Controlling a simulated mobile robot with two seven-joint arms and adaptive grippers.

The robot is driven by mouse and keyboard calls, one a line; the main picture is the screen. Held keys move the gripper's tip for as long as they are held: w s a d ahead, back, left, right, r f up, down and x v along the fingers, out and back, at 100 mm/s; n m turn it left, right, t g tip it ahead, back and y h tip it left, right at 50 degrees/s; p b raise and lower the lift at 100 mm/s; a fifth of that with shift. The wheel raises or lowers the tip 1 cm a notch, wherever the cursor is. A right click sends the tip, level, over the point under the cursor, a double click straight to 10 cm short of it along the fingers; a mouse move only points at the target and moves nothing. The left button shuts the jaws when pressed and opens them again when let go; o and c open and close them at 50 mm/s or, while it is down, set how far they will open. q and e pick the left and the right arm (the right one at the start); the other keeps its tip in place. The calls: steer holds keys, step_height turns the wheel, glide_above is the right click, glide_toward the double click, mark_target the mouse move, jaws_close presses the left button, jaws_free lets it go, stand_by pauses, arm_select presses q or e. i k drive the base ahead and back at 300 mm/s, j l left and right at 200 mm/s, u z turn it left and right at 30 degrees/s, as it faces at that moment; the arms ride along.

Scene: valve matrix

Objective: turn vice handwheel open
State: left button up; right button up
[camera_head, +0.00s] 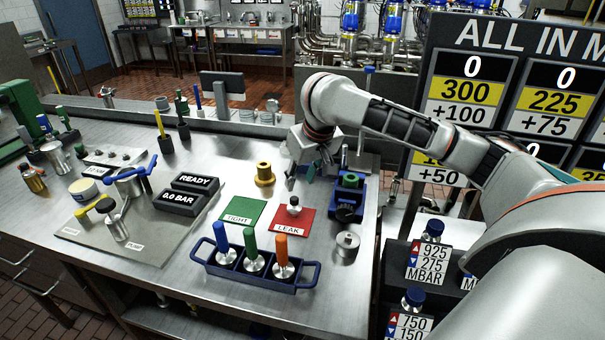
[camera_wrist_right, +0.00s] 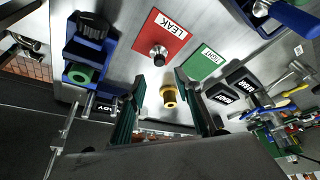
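The blue vice (camera_head: 359,196) stands at the right end of the steel bench with a green ring-shaped piece (camera_head: 350,180) in it. Its black handwheel (camera_head: 345,214) is on the near side. In the right wrist view the vice (camera_wrist_right: 72,49) is at the upper left, with the black handwheel (camera_wrist_right: 92,26) and green piece (camera_wrist_right: 79,74). My right gripper (camera_head: 325,166) is just behind and left of the vice in the head view, apart from the handwheel. Its two fingers (camera_wrist_right: 160,76) are spread with nothing held between them. My left gripper is not in view.
A brass fitting (camera_head: 264,174) stands left of the right gripper. Red LEAK (camera_head: 300,226) and green TIGHT (camera_head: 242,212) plates lie left of the vice. A metal cylinder (camera_head: 347,246) and a blue rack (camera_head: 224,255) with several coloured-handled tools stand nearer.

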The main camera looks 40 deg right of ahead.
mark_target(345, 213)
steer(key=k+j, duration=0.8)
